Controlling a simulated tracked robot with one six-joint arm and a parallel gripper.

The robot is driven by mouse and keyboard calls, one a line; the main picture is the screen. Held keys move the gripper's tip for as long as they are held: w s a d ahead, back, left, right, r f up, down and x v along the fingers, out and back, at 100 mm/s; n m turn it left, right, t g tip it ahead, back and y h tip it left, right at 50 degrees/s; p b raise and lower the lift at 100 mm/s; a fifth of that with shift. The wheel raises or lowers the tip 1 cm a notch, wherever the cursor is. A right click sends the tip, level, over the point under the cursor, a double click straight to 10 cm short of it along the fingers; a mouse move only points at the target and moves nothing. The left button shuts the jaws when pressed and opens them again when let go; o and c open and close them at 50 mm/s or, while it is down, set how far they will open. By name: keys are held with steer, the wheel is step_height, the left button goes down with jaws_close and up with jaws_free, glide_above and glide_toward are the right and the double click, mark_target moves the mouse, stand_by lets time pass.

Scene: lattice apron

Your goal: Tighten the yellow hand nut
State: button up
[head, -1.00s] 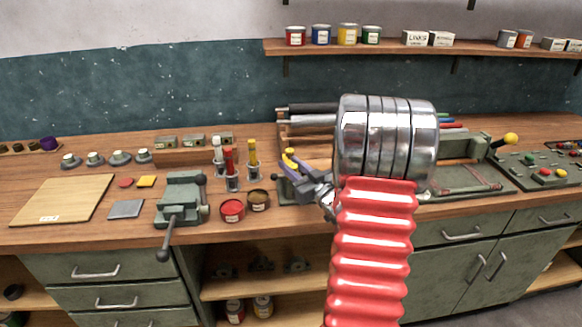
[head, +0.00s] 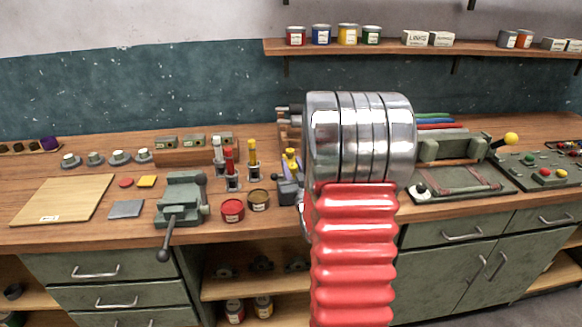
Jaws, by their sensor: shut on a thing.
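A small yellow part (head: 291,158), which may be the yellow hand nut, shows just left of my arm on the bench. It sits above a dark grey fixture (head: 288,190), and both are partly covered by my arm. The nut's exact shape and how far it sits on its thread cannot be told. My gripper is hidden behind the large silver joint and red ribbed sleeve of my arm, so its jaws and what they hold do not show.
A grey vise (head: 181,200), a red tin (head: 232,210) and a brown tin (head: 258,200) stand left of the fixture. Upright holders with white, red and yellow tops are behind them. A tray (head: 462,182) and a control panel (head: 545,172) lie to the right.

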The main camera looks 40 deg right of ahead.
steer(key=shift+w+a+m+g+h, duration=0.1)
steer(key=shift+a+m+g+h, duration=0.05)
steer(key=shift+m+g+h, duration=1.5)
steer(key=shift+w+a+m+g+h, duration=0.1)
steer(key=shift+m+g+h, duration=1.35)
steer(key=shift+g+h, duration=0.3)
steer(key=shift+m+g+h, duration=0.7)
steer(key=shift+m+g, duration=0.65)
steer(key=shift+g, duration=0.6)
steer(key=shift+m+g+h, duration=0.7)
steer(key=shift+m+g, duration=0.65)
steer(key=shift+g, duration=0.6)
steer(key=o, duration=1.1)
steer(key=shift+s+d+g, duration=0.1)
steer(key=shift+d+g, duration=0.05)
steer(key=shift+g, duration=0.15)
steer(key=shift+c, duration=0.2)
steer(key=a, duration=0.8)
steer(key=shift+s, duration=0.15)
steer(key=shift+a, duration=0.1)
